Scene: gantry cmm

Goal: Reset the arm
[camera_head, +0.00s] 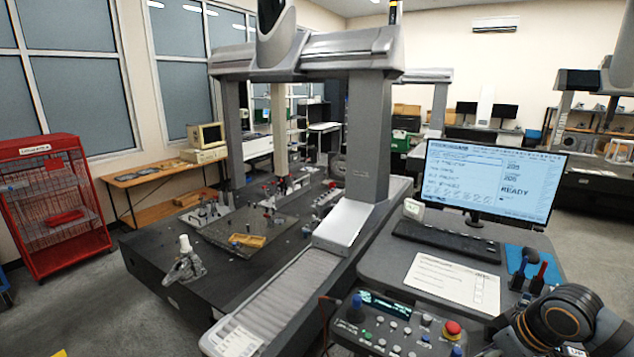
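A large grey gantry measuring machine (370,135) stands over a dark table in the middle of the view. Its pale vertical arm (280,130) hangs from the crossbeam, with a small probe head (283,184) low above the plate. A control panel (385,335) at the bottom has several buttons, a blue-topped stick and a red mushroom button (452,328). The monitor (490,180) to its upper right shows the word READY. Part of my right arm, dark with an orange ring, enters at the bottom right, near the panel. Neither of my grippers is in view.
The desk carries a keyboard (445,242), a paper sheet (453,282) and a blue mat (533,265) with red and blue handled tools. A fixture plate (245,232) with small parts lies on the machine table. A red wire cage (55,205) stands left.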

